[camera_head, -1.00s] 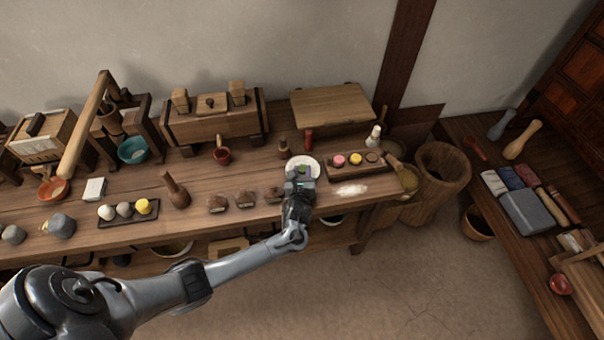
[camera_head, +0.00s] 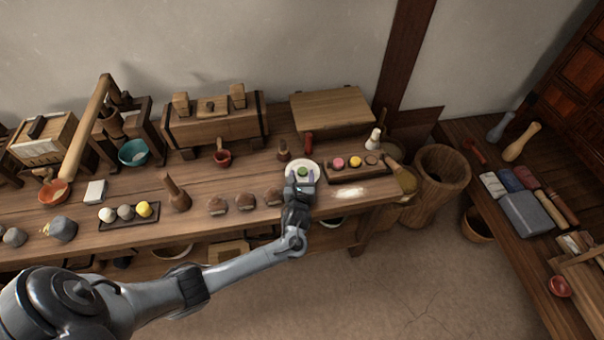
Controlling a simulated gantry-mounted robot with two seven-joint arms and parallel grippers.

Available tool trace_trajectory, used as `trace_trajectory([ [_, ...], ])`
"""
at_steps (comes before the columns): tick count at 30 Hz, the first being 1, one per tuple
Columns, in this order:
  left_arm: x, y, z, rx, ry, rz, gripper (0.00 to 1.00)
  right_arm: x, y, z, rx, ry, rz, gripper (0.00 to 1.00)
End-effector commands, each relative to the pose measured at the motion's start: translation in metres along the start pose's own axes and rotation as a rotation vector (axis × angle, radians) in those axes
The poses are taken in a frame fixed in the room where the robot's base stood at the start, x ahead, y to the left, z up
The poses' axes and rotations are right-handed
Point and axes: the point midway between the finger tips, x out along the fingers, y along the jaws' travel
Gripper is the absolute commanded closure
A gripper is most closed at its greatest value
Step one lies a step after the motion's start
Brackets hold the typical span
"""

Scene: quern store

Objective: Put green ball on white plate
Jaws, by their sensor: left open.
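The green ball (camera_head: 303,172) rests on the white plate (camera_head: 316,164), near the plate's middle. The plate lies on the long wooden bench, left of a dark tray. My left gripper (camera_head: 301,184) is open just in front of the ball, over the near part of the plate. A small gap shows between its fingers and the ball. The gripper hides the plate's near edge. My right gripper does not show.
A dark tray (camera_head: 372,174) with pink, yellow and brown pieces stands right of the plate. Several brown lumps (camera_head: 245,201) lie to the left. A wooden pestle (camera_head: 284,151) and a red-brown cylinder (camera_head: 308,143) stand behind. White powder (camera_head: 349,193) lies in front of the tray.

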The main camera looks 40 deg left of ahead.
Motion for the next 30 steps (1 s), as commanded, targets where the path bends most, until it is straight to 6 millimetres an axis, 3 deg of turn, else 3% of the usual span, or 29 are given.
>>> trace_trajectory([
  [9, -0.06, -0.001, 0.003, -0.001, 0.002, -0.002, 0.4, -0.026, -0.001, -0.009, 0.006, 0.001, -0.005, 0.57],
  [15, -0.089, -0.001, 0.002, -0.001, 0.003, -0.001, 0.4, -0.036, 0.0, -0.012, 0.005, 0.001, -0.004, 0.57],
  [21, -0.104, -0.001, 0.001, -0.001, 0.001, -0.001, 0.4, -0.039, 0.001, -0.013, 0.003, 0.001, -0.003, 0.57],
  [30, -0.107, 0.0, 0.001, -0.001, 0.0, 0.0, 0.4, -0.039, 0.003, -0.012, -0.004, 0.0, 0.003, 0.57],
])
